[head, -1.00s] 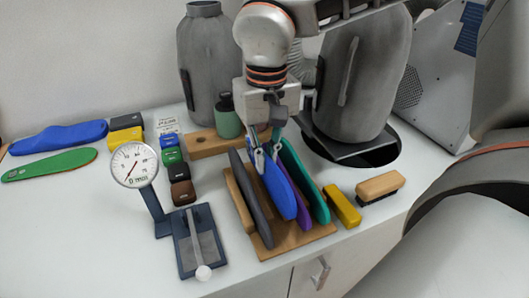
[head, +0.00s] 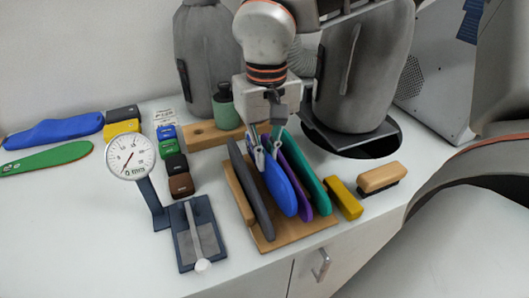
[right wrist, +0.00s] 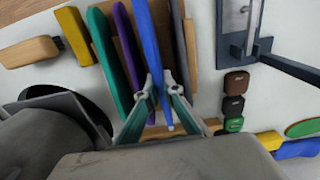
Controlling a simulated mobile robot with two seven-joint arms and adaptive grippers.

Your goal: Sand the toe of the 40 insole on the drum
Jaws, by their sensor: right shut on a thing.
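A blue insole (head: 280,187) stands on edge in a wooden rack (head: 265,240), between a dark grey insole (head: 250,190) and a purple insole (head: 297,180). A green insole (head: 309,172) stands at the rack's right side. My right gripper (head: 267,152) is shut on the blue insole's upper rear edge. In the right wrist view, the gripper (right wrist: 156,82) has one finger on each side of the blue insole (right wrist: 149,45). I cannot read a size on any insole or make out the drum's sanding surface. My left gripper is not in view.
A dial gauge (head: 130,157) on a stand is left of the rack. A yellow block (head: 346,198) and a brush (head: 380,178) lie right. A large grey body (head: 352,85) stands behind, near a dark opening.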

